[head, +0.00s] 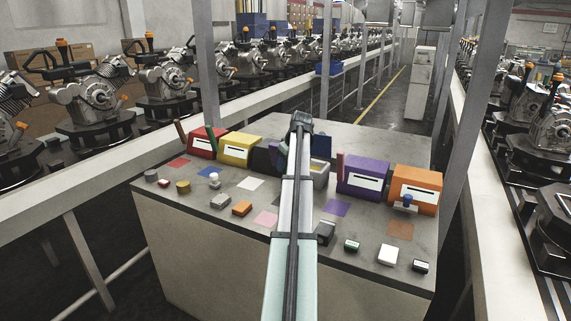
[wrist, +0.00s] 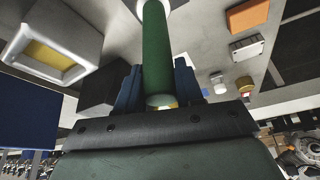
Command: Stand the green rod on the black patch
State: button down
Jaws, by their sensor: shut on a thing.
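The green rod (wrist: 157,48) is in the wrist view, running up from between the jaws of my gripper (wrist: 157,82). In the head view, my arm's dark end is over the middle of the table, and the jaws and the held rod are hidden.
Red (head: 206,143), yellow (head: 240,149), purple (head: 365,174) and orange (head: 414,188) boxes line the table's back. A pale tray with a yellow inside (wrist: 55,52) is beside the rod. Coloured patches, such as purple (head: 337,207), and small blocks occupy the front.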

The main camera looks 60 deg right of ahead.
jog(key=shift+f, duration=0.1)
jog(key=c, duration=0.6)
grip_release()
jog(key=shift+c, duration=0.2)
jog(key=v, duration=1.4)
